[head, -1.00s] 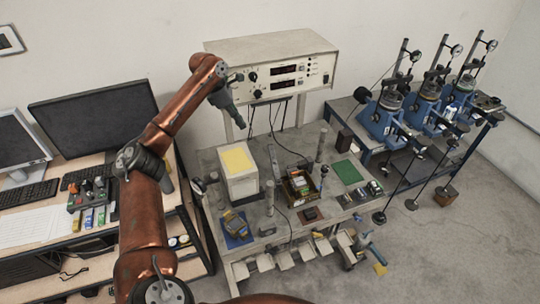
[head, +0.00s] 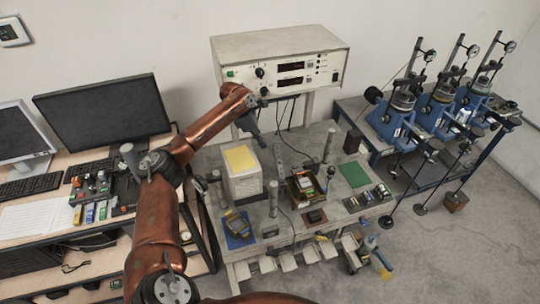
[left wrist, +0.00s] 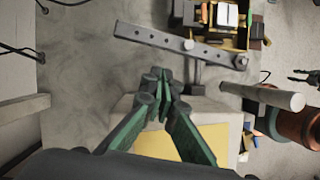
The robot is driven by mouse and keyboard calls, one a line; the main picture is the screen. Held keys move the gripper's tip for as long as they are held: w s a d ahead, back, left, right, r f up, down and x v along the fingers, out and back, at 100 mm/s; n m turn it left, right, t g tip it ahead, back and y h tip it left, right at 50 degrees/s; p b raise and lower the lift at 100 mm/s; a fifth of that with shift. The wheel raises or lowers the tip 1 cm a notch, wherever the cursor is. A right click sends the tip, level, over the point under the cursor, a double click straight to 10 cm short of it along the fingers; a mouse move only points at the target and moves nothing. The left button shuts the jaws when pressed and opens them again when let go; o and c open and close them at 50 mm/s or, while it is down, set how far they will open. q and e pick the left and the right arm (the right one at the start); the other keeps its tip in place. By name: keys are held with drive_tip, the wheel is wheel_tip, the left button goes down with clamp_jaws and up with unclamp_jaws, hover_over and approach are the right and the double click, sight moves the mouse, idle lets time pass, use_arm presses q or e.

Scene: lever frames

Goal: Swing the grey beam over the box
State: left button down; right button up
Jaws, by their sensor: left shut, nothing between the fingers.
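The grey beam (head: 281,160) is a flat bar with a row of holes. In the left wrist view the beam (left wrist: 150,36) lies slantwise on a short post, ahead of my fingers. A white box with a yellow top (head: 243,184) stands left of the beam in the head view; its yellow top (left wrist: 210,140) shows below my fingers. A small open box (head: 303,187) with several items inside is right of the beam. My left gripper (head: 261,143) is shut and empty, above the white box's far side and apart from the beam. It fills the wrist view's middle (left wrist: 163,85).
Grey upright posts (head: 328,146) stand on the bench around the beam. A white instrument (head: 280,62) with hanging cables is behind. A dark pronged shape at the wrist view's right edge may be my right gripper.

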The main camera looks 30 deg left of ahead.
sight(279, 164)
use_arm(q)
drive_tip(key=x, duration=0.8)
drive_tip(key=shift+f+p, duration=0.25)
drive_tip(key=shift+p, duration=0.05)
drive_tip(key=shift+d, duration=0.15)
